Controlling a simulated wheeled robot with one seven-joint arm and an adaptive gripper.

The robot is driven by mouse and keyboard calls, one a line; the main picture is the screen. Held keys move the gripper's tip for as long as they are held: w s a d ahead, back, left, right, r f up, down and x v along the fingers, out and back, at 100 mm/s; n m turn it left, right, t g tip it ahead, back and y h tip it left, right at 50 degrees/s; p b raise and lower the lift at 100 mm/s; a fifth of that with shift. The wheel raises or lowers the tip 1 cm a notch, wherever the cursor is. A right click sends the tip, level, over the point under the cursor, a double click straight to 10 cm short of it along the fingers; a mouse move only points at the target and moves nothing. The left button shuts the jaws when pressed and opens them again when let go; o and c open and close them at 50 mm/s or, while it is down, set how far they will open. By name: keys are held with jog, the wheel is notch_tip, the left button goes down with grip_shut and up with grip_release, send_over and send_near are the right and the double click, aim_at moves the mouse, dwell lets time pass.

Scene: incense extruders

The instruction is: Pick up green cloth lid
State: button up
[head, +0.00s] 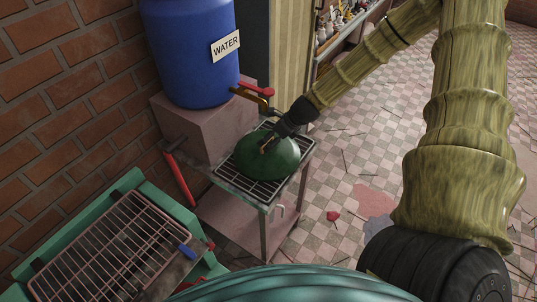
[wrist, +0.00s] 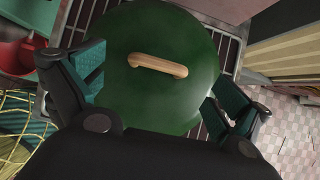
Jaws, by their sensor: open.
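The green lid (head: 268,158) is a round dome with a small handle on top. It sits on the wire rack of a small metal stand (head: 246,189). In the wrist view the green lid (wrist: 160,90) fills the middle, and its tan wooden handle (wrist: 158,66) lies across its top. My gripper (head: 284,130) is over the far side of the lid. In the wrist view my gripper (wrist: 157,95) is open, with one finger at each side of the lid and the handle between them. Nothing is held. Whether the fingers touch the lid, I cannot tell.
A blue water barrel (head: 190,50) with a tap stands on a pink block (head: 200,125) behind the stand. A green-framed grill (head: 105,245) stands at the lower left. A brick wall (head: 60,90) is at the left. The tiled floor at the right is mostly open, with thin sticks scattered on it.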

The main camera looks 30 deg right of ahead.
jog(key=shift+b+x, duration=2.05)
jog(key=shift+x, duration=0.3)
jog(key=shift+w+f, duration=0.15)
jog(key=shift+w, duration=0.15)
jog(key=c, duration=1.6)
jog(key=shift+r, duration=0.25)
